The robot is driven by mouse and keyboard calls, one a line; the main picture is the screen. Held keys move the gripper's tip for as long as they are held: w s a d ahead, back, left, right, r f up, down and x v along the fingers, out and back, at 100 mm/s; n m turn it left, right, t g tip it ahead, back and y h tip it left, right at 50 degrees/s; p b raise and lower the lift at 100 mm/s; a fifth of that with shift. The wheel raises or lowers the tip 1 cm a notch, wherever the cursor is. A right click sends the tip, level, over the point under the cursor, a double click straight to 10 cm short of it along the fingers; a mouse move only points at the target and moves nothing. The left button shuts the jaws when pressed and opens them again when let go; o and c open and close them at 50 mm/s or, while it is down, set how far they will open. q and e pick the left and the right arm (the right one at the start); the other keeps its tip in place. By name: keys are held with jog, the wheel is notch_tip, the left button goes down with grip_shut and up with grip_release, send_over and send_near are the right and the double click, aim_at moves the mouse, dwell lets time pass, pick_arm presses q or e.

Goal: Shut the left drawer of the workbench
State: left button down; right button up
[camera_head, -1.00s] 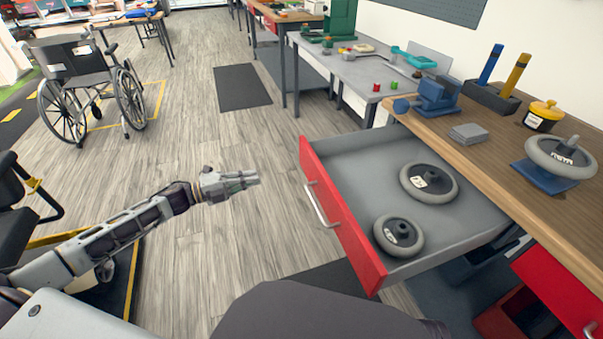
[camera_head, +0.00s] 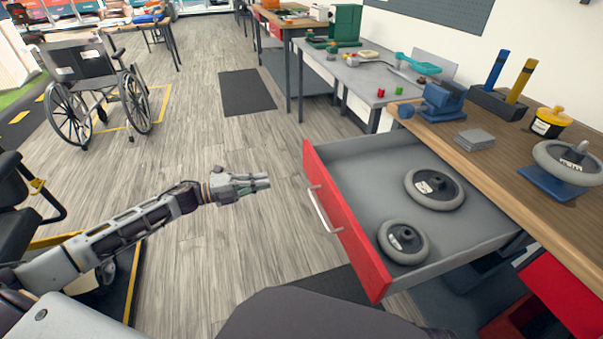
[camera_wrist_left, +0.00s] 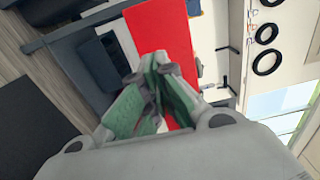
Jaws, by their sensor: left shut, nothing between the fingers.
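The left drawer (camera_head: 344,222) of the workbench (camera_head: 480,165) has a red front with a pale bar handle (camera_head: 324,208). It stands pulled far out, and its grey inside holds two grey-rimmed wheels, a larger one (camera_head: 434,188) and a smaller one (camera_head: 403,242). My left gripper (camera_head: 266,183) is shut and empty, in the air left of the drawer front and apart from it, pointing toward it. In the left wrist view the shut fingers (camera_wrist_left: 158,85) show in front of a red panel (camera_wrist_left: 162,40). My right gripper is not in view.
On the benchtop are a blue vise (camera_head: 438,103), a grey block of plates (camera_head: 474,139), a yellow-lidded tub (camera_head: 549,122) and another wheel (camera_head: 568,162). A second red drawer (camera_head: 562,298) is at lower right. A wheelchair (camera_head: 90,90) stands far left. The floor left of the drawer is clear.

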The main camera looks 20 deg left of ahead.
pick_arm(q)
jog(key=shift+x, duration=1.1)
jog(key=b, duration=0.1)
send_near(310, 171)
jog(key=shift+x, duration=1.55)
jog(key=shift+w+d+r+b, duration=0.15)
jog(key=shift+w+d+b, duration=0.1)
jog(key=shift+d, duration=0.3)
jog(key=shift+w+d+r+b, duration=0.15)
jog(key=shift+w+d, duration=0.1)
jog(key=shift+d, duration=0.25)
jog(key=shift+w+d+f, duration=0.1)
jog(key=shift+w+d, duration=0.25)
jog(key=shift+d, duration=0.15)
jog(key=shift+w+d, duration=0.1)
jog(key=shift+d, duration=0.1)
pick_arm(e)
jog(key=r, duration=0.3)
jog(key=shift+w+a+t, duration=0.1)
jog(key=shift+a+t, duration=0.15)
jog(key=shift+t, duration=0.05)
pick_arm(q)
jog(key=shift+d, duration=0.1)
